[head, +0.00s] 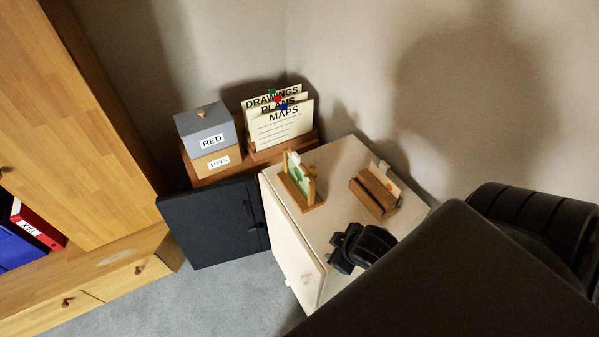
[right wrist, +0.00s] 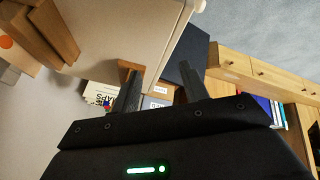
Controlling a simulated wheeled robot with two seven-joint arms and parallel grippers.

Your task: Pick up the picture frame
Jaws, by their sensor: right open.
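The picture frame (head: 297,182), a small wooden frame with a green and white picture, stands upright on the white cabinet (head: 333,160) near its left edge. My right gripper (head: 340,250) is by the cabinet's front edge, in front of the frame and apart from it. In the right wrist view the gripper (right wrist: 160,72) has its fingers spread with nothing held between them. A piece of wood (right wrist: 129,68) shows beyond the left finger, perhaps the frame's base. My left gripper is not in view.
A wooden card holder (head: 372,194) stands right of the frame on the cabinet. Behind are a grey RED box (head: 206,126) on a TOYS box (head: 216,161) and a file rack (head: 284,144). A dark panel (head: 212,225) stands left of the cabinet. The front left cabinet top is clear.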

